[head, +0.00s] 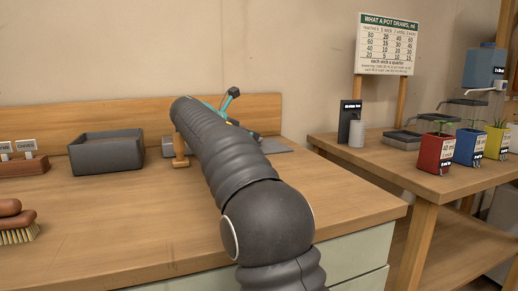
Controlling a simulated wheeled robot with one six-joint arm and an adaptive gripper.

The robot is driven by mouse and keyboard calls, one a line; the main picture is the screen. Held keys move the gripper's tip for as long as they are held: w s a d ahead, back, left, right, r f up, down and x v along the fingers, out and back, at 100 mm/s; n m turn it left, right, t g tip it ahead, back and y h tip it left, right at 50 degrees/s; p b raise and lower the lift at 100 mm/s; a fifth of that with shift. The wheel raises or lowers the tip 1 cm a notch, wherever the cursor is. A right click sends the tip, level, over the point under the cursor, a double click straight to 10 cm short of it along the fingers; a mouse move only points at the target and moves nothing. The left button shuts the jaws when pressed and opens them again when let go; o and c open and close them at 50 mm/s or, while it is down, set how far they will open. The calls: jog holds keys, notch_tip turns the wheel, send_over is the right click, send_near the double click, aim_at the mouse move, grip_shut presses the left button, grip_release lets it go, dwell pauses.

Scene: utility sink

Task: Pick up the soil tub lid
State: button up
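A dark grey rectangular tub (107,155) stands at the back left of the wooden counter. My gripper (240,116) is at the far end of my arm, above the back of the counter near the flat piece. Only some black and teal parts of it show past the arm, so its opening and any contact are hidden.
A brush (17,232) lies at the left, near a wooden label holder (22,167). A wooden piece (180,152) stands beside my arm. A side table holds a red pot (434,153), other pots and a grey tray (402,140).

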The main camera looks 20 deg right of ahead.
aim_at(259, 143)
jog(key=shift+s+f+b+x, duration=0.15)
jog(key=shift+b+x, duration=0.1)
jog(key=shift+x, duration=1.15)
jog(key=shift+s+f+b+x, duration=0.1)
jog(key=shift+b+x, duration=0.1)
jog(key=shift+x, duration=1.15)
grip_shut()
